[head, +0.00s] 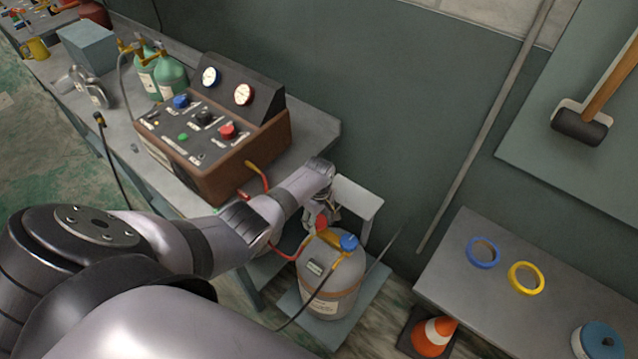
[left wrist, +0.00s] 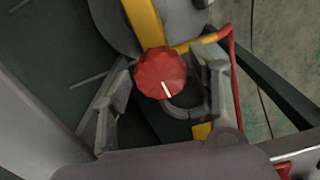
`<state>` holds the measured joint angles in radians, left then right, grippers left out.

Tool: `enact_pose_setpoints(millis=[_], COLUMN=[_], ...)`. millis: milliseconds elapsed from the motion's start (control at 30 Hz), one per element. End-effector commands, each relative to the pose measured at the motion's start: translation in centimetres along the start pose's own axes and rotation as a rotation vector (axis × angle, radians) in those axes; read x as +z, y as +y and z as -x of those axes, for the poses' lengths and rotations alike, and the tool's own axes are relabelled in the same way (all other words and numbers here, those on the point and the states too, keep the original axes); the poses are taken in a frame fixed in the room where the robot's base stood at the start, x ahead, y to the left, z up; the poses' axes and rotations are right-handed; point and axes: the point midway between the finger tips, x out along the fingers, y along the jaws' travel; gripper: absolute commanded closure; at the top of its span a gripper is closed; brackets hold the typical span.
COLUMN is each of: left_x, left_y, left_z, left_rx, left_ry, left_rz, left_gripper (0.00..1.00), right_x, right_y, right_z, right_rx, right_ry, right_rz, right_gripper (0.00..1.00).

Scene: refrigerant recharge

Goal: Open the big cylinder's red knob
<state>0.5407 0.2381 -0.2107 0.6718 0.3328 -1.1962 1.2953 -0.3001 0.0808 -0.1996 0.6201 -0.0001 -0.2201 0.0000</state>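The big cylinder (head: 330,283) is a grey tank with a label, standing low beside the bench. Its red knob (head: 321,222) shows partly behind my gripper, with a blue knob (head: 349,242) beside it on the yellow valve. My left gripper (head: 312,214) reaches down at the red knob. In the left wrist view the red knob (left wrist: 160,73) has a white mark pointing down. The fingers of my left gripper (left wrist: 163,80) stand apart on either side of it, with small gaps showing. Contact is not visible. My right gripper is in neither view.
A brown control box (head: 215,135) with gauges stands on the left bench, near my arm. Green bottles (head: 170,76) stand behind it. A red hose (head: 284,250) runs to the cylinder valve. The right table (head: 470,300) holds tape rolls; an orange cone (head: 433,335) stands below it.

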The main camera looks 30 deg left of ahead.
Motion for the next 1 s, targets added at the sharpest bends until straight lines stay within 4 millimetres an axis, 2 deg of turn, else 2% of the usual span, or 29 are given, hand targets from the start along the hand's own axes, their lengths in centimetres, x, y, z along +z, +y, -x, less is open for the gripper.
enact_pose_setpoints(millis=[100, 400, 567, 767, 1000], left_x=[0.1, 0.1, -0.1, -0.2, -0.3], left_y=[0.0, 0.0, -0.1, -0.2, -0.3], left_z=[0.0, -0.1, -0.3, -0.6, -0.8], left_rx=[0.0, 0.0, 0.0, -0.001, -0.001], left_ry=[-0.001, -0.001, 0.002, 0.005, 0.005], left_rz=[0.0, -0.006, -0.089, -0.367, -0.772], left_gripper=[0.36, 0.36, 0.36, 0.36, 0.36], right_x=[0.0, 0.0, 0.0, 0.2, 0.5], right_y=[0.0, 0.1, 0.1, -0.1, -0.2], right_z=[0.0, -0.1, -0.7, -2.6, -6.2], right_rx=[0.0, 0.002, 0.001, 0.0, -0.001], right_ry=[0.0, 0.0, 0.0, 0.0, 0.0], right_rz=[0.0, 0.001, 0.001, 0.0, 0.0], right_gripper=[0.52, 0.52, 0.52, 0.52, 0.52])
